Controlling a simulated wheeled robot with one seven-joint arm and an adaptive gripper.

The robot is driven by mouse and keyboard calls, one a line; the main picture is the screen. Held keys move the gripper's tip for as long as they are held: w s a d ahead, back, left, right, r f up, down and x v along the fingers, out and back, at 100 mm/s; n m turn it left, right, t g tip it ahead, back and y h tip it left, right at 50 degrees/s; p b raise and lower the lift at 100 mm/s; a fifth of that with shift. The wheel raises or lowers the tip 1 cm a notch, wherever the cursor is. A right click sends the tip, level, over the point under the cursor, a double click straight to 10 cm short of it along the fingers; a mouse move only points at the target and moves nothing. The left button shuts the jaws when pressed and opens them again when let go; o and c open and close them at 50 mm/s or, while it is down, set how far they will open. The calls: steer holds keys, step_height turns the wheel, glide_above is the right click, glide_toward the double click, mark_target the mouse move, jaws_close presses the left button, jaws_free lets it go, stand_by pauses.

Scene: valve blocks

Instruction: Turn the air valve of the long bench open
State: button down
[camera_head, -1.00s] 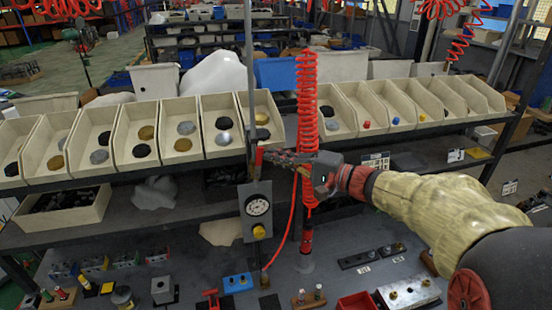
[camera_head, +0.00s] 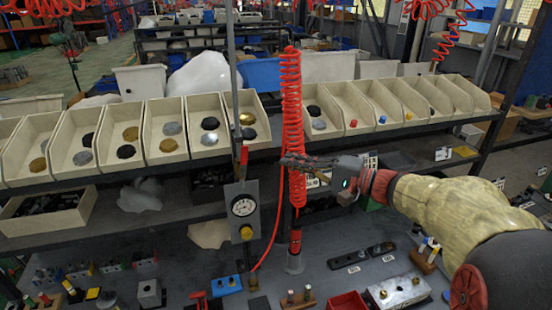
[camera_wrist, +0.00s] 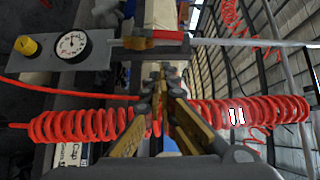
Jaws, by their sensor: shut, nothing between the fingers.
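The air valve's red handle (camera_head: 243,155) sits on the thin upright pipe above the gauge panel (camera_head: 242,212). In the wrist view the red handle (camera_wrist: 168,36) lies along the pipe, beside a brass-coloured part. The round gauge (camera_wrist: 73,44) shows there too; I cannot read its needle surely. My gripper (camera_head: 284,160) is shut and empty, to the right of the handle and apart from it. Its fingers (camera_wrist: 162,78) overlap the red coiled hose in both views; I cannot tell whether they touch it.
The red coiled hose (camera_head: 291,100) hangs just right of the pipe. A row of open bins (camera_head: 165,130) with round parts fills the shelf behind. Below, the long bench (camera_head: 335,265) holds small blocks, a red tray (camera_head: 348,303) and a metal block (camera_head: 398,291).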

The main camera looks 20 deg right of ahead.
mark_target(244, 162)
steer(key=s+d+r+m+p, duration=0.2)
steer(key=d+p, duration=0.3)
steer(key=p, duration=0.6)
steer(key=w+a+f+p, duration=0.1)
steer(key=w+a+p, duration=0.5)
steer(key=a+p, duration=0.5)
steer(key=shift+a+f+n+t+y+p, duration=0.3)
steer(key=shift+f+t+y+p, duration=0.1)
steer(key=shift+p, duration=0.65)
